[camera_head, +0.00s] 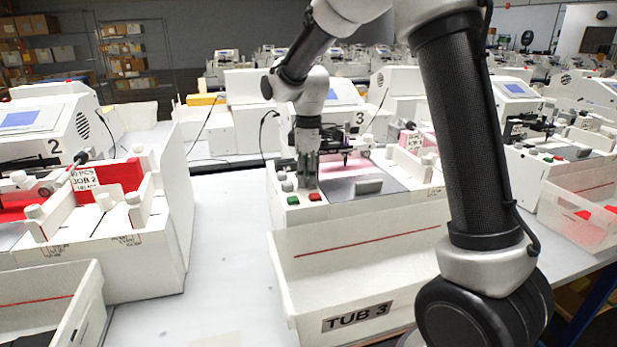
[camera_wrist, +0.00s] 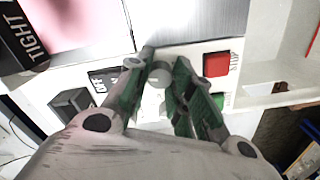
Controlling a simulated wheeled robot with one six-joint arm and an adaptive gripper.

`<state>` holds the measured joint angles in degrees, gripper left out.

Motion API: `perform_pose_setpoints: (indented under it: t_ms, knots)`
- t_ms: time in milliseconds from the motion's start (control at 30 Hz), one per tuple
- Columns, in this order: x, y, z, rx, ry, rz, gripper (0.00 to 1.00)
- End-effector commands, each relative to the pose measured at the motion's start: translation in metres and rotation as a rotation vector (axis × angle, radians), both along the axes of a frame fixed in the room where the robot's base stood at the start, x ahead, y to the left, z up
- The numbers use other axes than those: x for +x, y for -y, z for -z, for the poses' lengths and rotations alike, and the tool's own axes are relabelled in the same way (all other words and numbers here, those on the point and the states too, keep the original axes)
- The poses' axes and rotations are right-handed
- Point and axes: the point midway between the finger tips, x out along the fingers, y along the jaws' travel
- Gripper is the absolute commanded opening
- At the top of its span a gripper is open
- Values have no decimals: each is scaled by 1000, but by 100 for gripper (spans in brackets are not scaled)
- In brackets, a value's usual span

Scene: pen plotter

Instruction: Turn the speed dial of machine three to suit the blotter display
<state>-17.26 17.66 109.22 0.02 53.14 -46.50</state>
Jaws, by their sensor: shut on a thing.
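Machine three (camera_head: 385,128) stands in the middle of the head view, with a "3" on its white housing. Its blue screen (camera_head: 331,95) is partly behind my arm, and I cannot read it. My gripper (camera_head: 307,184) points down at the control panel on the machine's front left. In the wrist view my gripper (camera_wrist: 168,72) has its green-padded fingers closed around a small grey round knob (camera_wrist: 160,75). The knob's marks are hidden or too small to read, so its setting cannot be told. I cannot make out which display is the blotter display.
A red button (camera_wrist: 216,64) and a green button (camera_wrist: 218,100) sit close beside the fingers. A dark square switch (camera_wrist: 72,104) is on the other side. A black "TIGHT" label (camera_wrist: 22,50) is nearby. Tub 3 (camera_head: 355,250) stands in front; machine two (camera_head: 50,125) is left.

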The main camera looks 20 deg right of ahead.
Motion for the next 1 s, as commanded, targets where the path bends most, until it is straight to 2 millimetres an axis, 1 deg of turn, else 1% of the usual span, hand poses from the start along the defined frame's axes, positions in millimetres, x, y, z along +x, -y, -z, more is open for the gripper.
perform_pose_setpoints:
  t_ms: [200,400,933,967,1000]
  knots:
    - [1,0,-1,0,2,124,0]
    - [1,0,-1,0,2,189,0]
    - [1,0,-1,0,4,214,0]
    - [1,0,-1,0,4,214,26]
    - [1,0,-1,0,4,214,33]
